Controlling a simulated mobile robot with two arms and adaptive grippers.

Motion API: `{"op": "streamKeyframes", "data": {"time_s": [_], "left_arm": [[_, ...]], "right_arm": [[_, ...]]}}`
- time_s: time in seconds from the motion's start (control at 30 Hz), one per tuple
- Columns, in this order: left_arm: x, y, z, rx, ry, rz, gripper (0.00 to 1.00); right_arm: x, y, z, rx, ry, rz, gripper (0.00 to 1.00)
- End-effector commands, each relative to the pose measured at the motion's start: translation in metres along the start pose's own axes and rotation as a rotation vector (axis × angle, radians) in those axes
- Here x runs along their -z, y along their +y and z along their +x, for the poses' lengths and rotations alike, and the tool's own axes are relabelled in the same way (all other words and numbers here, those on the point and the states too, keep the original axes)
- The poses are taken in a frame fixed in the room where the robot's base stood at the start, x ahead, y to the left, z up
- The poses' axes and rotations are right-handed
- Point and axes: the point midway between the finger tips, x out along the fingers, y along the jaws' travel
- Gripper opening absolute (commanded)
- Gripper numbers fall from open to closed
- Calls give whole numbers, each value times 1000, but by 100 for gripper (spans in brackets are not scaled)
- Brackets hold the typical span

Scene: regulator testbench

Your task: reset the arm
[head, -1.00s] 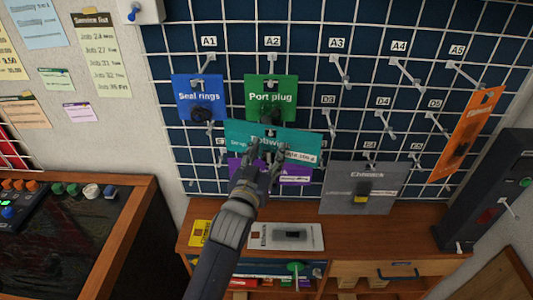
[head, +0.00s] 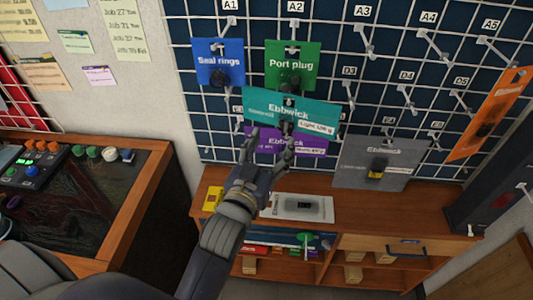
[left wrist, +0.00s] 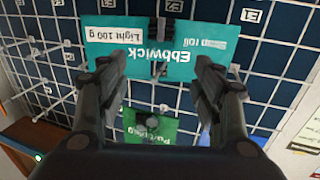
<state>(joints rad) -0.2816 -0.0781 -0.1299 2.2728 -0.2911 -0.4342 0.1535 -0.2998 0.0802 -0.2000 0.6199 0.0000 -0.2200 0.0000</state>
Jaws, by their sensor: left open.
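My left gripper (head: 268,150) is open and empty in front of the pegboard grid. In the head view its fingertips overlap the purple Ebbwick card (head: 262,141), below the teal Ebbwick card (head: 275,106). The teal card hangs on the grid and reads "Light 100 g"; it also shows upside down in the left wrist view (left wrist: 200,42), beyond and between the open fingers (left wrist: 158,75). No card is between the fingers. My right gripper is not in view.
Blue Seal rings (head: 215,53) and green Port plug (head: 292,58) cards hang above. A grey card (head: 375,162) and an orange card (head: 490,112) are at the right. Below is a wooden bench (head: 345,215) with a white item (head: 290,207). A control panel (head: 35,165) is at the left.

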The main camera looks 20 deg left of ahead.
Motion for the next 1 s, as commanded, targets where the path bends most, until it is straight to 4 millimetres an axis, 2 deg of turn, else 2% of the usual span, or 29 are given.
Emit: {"op": "streamKeyframes", "data": {"time_s": [0.1,0.23,0.47,0.57,0.67,0.77,0.8,0.83,0.9,0.97,1.0], "left_arm": [[-1,0,-15,-1,-2,0,60],[0,0,-25,-1,0,0,60],[0,0,-29,-1,0,1,60],[-15,4,-26,-9,-24,4,60],[-57,12,-20,-30,-92,13,60],[-125,23,-17,-62,-202,28,60],[-156,28,-18,-76,-252,36,60],[-179,30,-20,-86,-289,41,60],[-232,36,-27,-108,-376,50,60],[-277,39,-37,-125,-452,60,60],[-307,41,-46,-136,-502,66,60]], "right_arm": [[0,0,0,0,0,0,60],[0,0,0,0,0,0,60],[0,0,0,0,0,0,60],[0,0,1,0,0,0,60],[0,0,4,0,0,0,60],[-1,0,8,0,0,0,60],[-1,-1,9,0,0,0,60],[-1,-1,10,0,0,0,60],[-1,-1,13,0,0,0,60],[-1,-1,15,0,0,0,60],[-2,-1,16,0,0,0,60]]}}
